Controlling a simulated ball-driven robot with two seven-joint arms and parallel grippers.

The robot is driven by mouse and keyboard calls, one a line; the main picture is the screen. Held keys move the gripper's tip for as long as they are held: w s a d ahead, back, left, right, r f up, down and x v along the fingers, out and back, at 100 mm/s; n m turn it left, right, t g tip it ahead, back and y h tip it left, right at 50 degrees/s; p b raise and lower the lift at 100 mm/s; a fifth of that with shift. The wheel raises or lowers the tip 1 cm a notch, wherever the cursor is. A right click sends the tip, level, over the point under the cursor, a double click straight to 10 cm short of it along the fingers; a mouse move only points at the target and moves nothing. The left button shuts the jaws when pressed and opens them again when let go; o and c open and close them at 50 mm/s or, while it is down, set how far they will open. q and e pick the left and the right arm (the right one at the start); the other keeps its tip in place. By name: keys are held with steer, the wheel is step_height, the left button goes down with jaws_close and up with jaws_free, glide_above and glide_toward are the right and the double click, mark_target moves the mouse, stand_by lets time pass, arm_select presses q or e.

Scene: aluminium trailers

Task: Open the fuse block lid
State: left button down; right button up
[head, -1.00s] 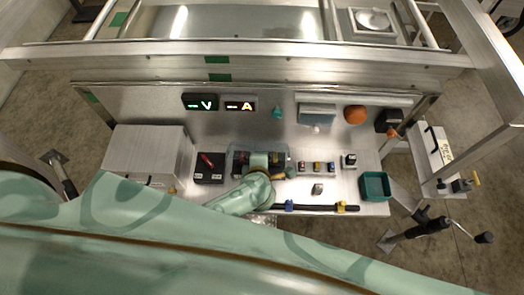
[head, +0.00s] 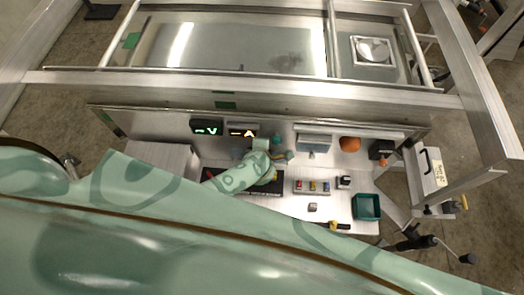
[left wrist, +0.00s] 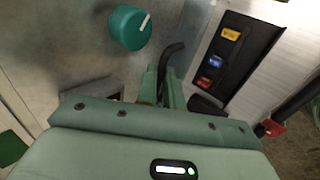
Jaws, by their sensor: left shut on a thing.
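How far the lid is tilted is hidden. My right gripper is not in view.
A teal knob (left wrist: 130,28) is close to the fingers. A dark strip with yellow, blue and red pieces (left wrist: 216,62) lies to the right. An orange ball (head: 350,144) sits at the back.

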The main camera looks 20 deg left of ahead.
arm_select(q)
steer(key=shift+w+r, duration=0.15)
steer(key=shift+w, duration=0.15)
steer(key=c, duration=1.5)
jaws_free()
steer(key=shift+c, duration=0.2)
steer(key=shift+s, duration=0.1)
steer(key=shift+s+r, duration=0.2)
steer(key=shift+s, duration=0.05)
steer(key=p+v, duration=0.4)
steer(key=v, duration=1.1)
steer(key=shift+s+r, duration=0.2)
steer(key=shift+d, duration=0.1)
